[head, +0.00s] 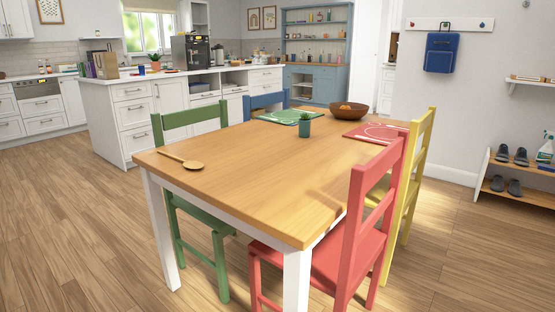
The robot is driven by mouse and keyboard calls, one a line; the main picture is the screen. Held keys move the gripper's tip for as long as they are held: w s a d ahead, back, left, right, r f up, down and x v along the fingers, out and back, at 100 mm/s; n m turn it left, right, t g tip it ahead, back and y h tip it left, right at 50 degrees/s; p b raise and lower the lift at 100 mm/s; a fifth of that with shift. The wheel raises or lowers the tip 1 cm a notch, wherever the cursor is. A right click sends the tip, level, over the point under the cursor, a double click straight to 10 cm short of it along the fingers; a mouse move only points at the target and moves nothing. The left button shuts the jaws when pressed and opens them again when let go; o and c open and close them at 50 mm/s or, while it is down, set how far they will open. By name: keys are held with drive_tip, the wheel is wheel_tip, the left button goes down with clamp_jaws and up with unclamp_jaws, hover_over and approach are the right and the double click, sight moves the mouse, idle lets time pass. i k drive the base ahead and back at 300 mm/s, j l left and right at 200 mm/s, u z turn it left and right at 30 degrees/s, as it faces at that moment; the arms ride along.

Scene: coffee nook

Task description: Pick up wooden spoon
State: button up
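The wooden spoon (186,162) lies flat on the wooden table (262,165), near its left corner. Its round bowl points to the right and its thin handle points up and left. Nothing touches it apart from the table top. My gripper is not in this view.
A green chair (192,119) stands at the table's left side, close to the spoon. A red chair (360,215) and a yellow chair (424,150) stand at the right. A plant pot (304,128), placemats and a fruit bowl (349,112) are farther back. The floor at left is clear.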

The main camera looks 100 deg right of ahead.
sight(192, 165)
drive_tip(key=z, duration=2.45)
